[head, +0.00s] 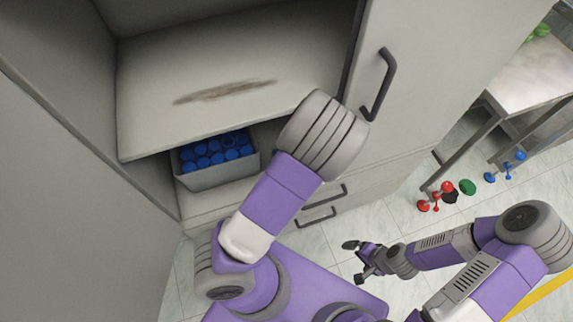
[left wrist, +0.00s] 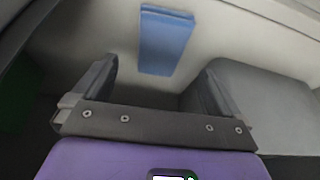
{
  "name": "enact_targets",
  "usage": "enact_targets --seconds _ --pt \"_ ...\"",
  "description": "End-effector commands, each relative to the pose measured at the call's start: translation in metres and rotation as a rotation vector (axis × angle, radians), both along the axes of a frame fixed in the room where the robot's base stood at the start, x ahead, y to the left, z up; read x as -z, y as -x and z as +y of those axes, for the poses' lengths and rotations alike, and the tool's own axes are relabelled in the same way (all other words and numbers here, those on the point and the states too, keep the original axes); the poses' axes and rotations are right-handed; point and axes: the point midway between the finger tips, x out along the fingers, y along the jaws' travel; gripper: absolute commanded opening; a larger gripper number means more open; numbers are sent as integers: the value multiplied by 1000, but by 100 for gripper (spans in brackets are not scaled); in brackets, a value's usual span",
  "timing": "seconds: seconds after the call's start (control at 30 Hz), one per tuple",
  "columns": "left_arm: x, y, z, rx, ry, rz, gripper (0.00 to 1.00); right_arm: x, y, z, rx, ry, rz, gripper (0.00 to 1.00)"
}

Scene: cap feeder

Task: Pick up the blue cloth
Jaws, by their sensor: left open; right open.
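The blue cloth (left wrist: 166,42) shows in the left wrist view as a flat, folded blue rectangle against a pale surface. It lies ahead of my left gripper (left wrist: 158,75), between and beyond the fingertips, apart from them. My left gripper is open and empty. In the head view I cannot make out the cloth or the left gripper; my left arm reaches to the cabinet and hides what lies behind it. My right gripper (head: 357,262) is open and empty, low over the floor at the lower middle of the head view.
An open cabinet holds a shelf (head: 140,100) with a brown smear (head: 225,91). Below it is a grey bin (head: 215,176) of blue caps. A cabinet door with a handle (head: 380,85) stands right. Red, green and blue pieces lie on the floor near a table (head: 540,75).

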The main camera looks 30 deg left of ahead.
Motion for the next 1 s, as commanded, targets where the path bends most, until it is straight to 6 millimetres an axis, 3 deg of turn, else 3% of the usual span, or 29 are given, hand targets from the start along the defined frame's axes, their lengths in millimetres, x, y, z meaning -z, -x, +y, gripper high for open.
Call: enact_targets --seconds 0.4,0.73,1.0 --pt "53 -15 20 0 1 4 100 32 0 0 0 0 0 100" --pt "58 -17 22 3 2 3 100 33 0 0 0 0 0 100" --pt "58 -17 22 3 2 3 60 33 0 0 0 0 0 100"
